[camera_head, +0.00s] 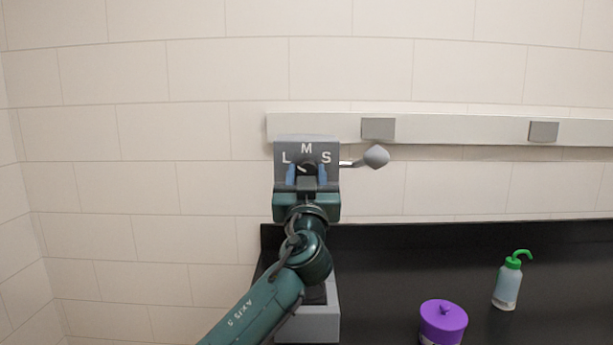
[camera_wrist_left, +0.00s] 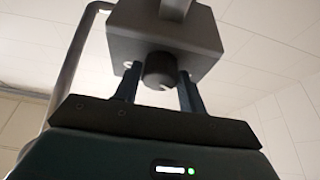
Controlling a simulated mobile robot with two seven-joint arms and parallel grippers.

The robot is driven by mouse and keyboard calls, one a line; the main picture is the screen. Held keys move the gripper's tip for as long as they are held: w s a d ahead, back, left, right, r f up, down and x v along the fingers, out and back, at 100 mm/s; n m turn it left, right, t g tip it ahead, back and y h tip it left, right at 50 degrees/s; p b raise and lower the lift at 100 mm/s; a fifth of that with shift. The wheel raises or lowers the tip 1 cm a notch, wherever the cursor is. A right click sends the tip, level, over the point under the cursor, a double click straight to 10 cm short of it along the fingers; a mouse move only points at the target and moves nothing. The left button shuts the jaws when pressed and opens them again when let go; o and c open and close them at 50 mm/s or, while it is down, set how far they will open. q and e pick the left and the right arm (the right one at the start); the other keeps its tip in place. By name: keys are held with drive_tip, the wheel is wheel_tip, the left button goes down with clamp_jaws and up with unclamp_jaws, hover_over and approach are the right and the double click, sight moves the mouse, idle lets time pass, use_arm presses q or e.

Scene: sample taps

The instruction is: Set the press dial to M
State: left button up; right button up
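The grey press (camera_head: 280,146) stands against the wall in the head view, with the letters L, M and S on its face. Its round dark dial (camera_head: 307,166) sits below the M. A small pale mark shows on the dial's left side, toward L. My left gripper (camera_head: 306,175) is in front of the press, one blue finger on each side of the dial. In the left wrist view the dial (camera_wrist_left: 158,68) lies between the two fingers, seemingly with small gaps, so the gripper looks open around it. My right gripper is not in view.
A grey lever with a knob (camera_head: 376,157) sticks out right of the press. A pale rail (camera_head: 460,129) with grey blocks runs along the wall. On the black counter (camera_head: 400,260) are a purple lidded pot (camera_head: 443,323) and a green-capped bottle (camera_head: 507,287).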

use_arm(q)
drive_tip(key=c, duration=0.5)
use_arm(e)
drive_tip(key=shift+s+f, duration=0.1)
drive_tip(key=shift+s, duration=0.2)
use_arm(q)
drive_tip(key=shift+c, duration=0.2)
